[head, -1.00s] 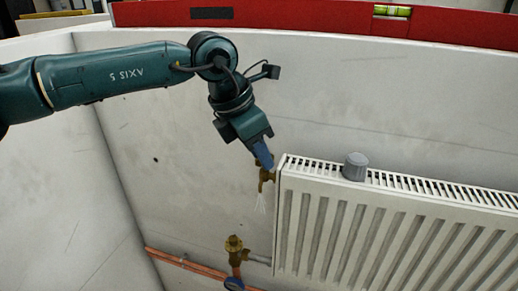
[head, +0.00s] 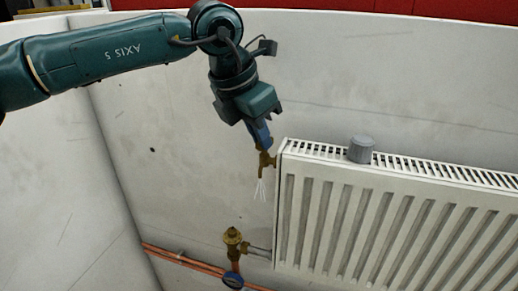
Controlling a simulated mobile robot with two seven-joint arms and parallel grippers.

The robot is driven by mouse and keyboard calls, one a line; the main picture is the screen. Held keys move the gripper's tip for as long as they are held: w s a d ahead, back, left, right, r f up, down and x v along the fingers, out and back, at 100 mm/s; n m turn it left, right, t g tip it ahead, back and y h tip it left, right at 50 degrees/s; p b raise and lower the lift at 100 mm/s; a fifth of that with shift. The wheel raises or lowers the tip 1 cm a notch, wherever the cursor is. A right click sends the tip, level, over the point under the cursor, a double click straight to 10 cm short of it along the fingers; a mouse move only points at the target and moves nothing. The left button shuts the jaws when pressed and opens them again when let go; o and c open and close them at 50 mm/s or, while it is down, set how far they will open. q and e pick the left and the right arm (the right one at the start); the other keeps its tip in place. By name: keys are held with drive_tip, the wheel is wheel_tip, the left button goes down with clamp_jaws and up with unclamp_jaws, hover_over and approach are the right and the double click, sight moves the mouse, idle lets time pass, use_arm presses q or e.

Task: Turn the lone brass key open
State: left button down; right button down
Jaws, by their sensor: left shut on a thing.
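The brass key (head: 265,161) sits at the upper left end of the white radiator (head: 340,218), on a small brass fitting. Thin white streaks, like a spray, come down below it. My left gripper (head: 263,143) comes from above with its blue fingers shut on the key, whose upper part they hide. My right gripper is not in view.
A grey cap (head: 360,149) stands on the radiator's top grille. The wall left of the radiator is bare.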

use_arm(q)
drive_tip(key=shift+d+f+n+t+b, duration=0.1)
drive_tip(key=shift+f+n+t+b, duration=0.25)
drive_tip(key=shift+n+b, duration=0.7)
drive_tip(key=shift+s+r+n+y+b, duration=0.1)
drive_tip(key=shift+r+n+y+b, duration=0.2)
drive_tip(key=shift+r+n+b, duration=0.2)
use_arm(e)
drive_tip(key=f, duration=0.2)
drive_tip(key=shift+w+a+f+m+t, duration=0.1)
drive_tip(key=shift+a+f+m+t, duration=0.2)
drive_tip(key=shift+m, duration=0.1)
use_arm(q)
drive_tip(key=shift+f, duration=0.1)
drive_tip(key=c, duration=1.6)
unclamp_jaws()
drive_tip(key=v, duration=1.3)
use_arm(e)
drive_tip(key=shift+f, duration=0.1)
